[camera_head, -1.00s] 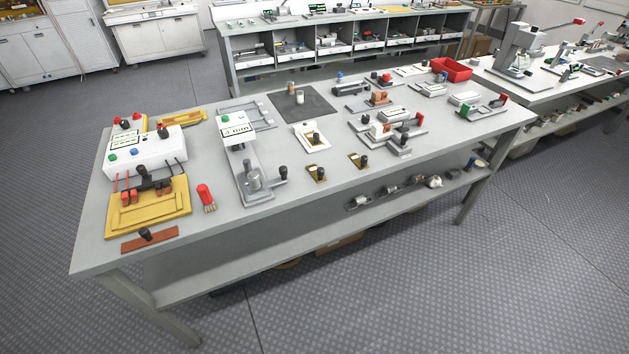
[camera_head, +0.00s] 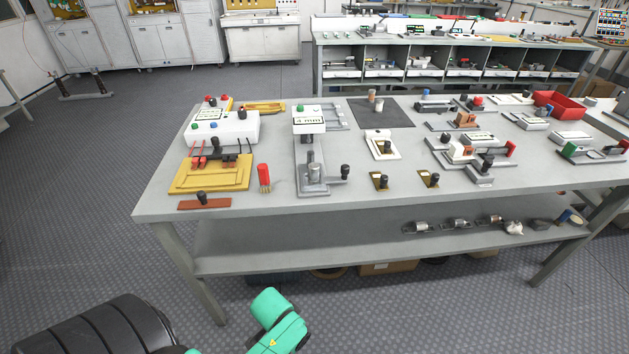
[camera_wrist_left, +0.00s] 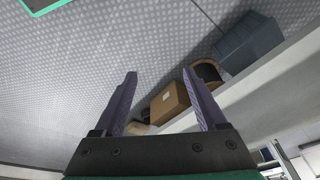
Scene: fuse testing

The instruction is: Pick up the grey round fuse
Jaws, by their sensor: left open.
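Two small upright cylinders stand on a dark square mat (camera_head: 402,116) at the back middle of the table in the head view. One is a pale grey cylinder (camera_head: 379,106), the other a brownish-grey cylinder (camera_head: 372,95). They are too small to tell surely which is the grey round fuse. My left gripper (camera_wrist_left: 159,73) is open and empty in the left wrist view, with floor and boxes beyond its fingers. It is well away from the mat, and neither cylinder shows in that view. My right gripper is not in view.
The grey table (camera_head: 270,207) holds a white instrument box (camera_head: 228,128), a grey press-like stand (camera_head: 313,170), a white square holder (camera_head: 382,146) and several clamps. A red bin (camera_head: 560,104) stands at the back right. A cardboard box (camera_wrist_left: 169,103) sits under the table.

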